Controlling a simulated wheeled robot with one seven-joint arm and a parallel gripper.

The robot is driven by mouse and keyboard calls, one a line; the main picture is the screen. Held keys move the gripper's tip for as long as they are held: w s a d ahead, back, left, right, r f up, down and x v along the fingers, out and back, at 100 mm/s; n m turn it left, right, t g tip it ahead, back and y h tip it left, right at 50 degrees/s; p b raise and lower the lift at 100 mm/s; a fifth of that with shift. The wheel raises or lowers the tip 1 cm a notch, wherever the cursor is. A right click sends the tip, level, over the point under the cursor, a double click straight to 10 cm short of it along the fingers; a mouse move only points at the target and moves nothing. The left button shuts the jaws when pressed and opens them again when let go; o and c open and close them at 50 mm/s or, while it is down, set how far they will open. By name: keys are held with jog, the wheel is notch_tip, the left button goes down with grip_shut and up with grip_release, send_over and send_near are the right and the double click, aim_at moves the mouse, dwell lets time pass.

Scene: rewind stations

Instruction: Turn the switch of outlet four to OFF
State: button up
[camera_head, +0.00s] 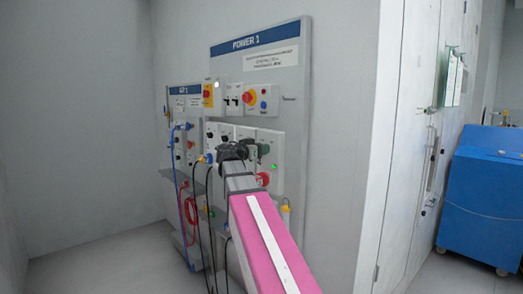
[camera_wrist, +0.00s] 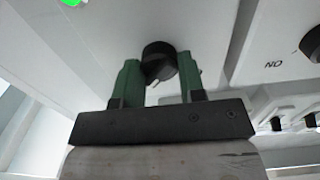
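In the wrist view a black rotary knob (camera_wrist: 159,61) sticks out from a white panel, between the two green fingers of my gripper (camera_wrist: 158,70). The fingers lie close along both sides of the knob and appear to meet it. A short pale mark shows on the knob's near side. No outlet number shows in the wrist view, so I cannot tell which outlet this is. In the head view my gripper (camera_head: 236,152) is at the lower row of outlets on the POWER 1 board (camera_head: 290,90); it hides the switch behind it.
A green lamp (camera_head: 272,166) and a red plug (camera_head: 263,179) sit just right of my gripper. A blue plug (camera_head: 208,158) and hanging cables (camera_head: 190,205) lie to the left. A smaller station board (camera_head: 185,90) stands further left. A blue cabinet (camera_head: 485,200) stands at the right.

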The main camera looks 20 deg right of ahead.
jog(key=shift+c, duration=1.3)
jog(key=shift+w+f+n, duration=0.1)
jog(key=shift+n, duration=4.4)
jog(key=shift+w+f+n, duration=0.1)
jog(key=shift+n, duration=4.4)
jog(key=o, duration=0.9)
jog(key=shift+a, duration=0.1)
